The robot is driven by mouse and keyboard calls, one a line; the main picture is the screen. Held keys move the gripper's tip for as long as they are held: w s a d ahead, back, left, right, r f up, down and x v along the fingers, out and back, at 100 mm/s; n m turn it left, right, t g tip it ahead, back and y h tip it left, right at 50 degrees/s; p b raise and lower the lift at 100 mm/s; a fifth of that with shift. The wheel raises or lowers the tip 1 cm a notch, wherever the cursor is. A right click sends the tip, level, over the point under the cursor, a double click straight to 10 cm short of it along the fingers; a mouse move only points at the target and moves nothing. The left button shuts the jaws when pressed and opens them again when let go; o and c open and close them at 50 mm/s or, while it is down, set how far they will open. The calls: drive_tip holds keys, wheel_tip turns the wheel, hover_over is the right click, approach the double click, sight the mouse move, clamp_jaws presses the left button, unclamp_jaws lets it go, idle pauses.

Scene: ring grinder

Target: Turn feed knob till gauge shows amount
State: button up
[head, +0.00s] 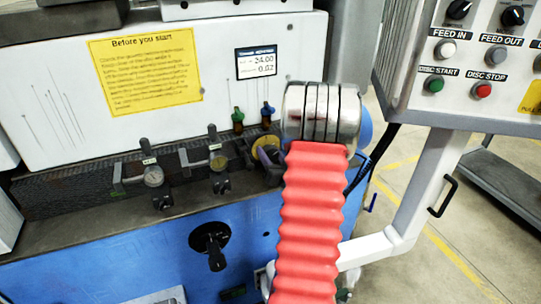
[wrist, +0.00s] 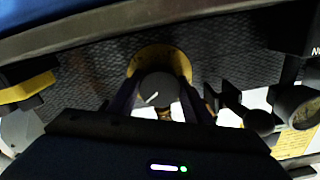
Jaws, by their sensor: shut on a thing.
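In the wrist view a round dark grey knob (wrist: 160,90) with a white pointer line sits in front of a yellow disc (wrist: 162,60). My gripper (wrist: 158,98) is shut on this knob, one finger on each side. The white line slants from lower left to upper right. In the head view my arm hides most of the gripper and the knob; part of the yellow disc (head: 266,150) shows beside it. Two round dial gauges, a left one (head: 153,177) and a right one (head: 218,162), stand on the dark rail; their needles are too small to read.
A small display (head: 256,62) seems to read 24.00 and 0.02. A yellow notice (head: 146,71) hangs on the white panel. A black rotary handle (head: 211,243) is on the blue front. A button box (head: 477,65) on a white post stands at right.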

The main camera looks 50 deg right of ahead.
drive_tip(key=m, duration=0.5)
drive_tip(key=shift+a+f, duration=0.1)
drive_tip(key=shift+f, duration=0.1)
idle(0.3)
drive_tip(key=o, duration=1.1)
drive_tip(key=shift+r, duration=0.15)
drive_tip(key=shift+c, duration=0.2)
drive_tip(key=v, duration=1.3)
drive_tip(key=shift+s+a, duration=0.15)
drive_tip(key=shift+s, duration=0.2)
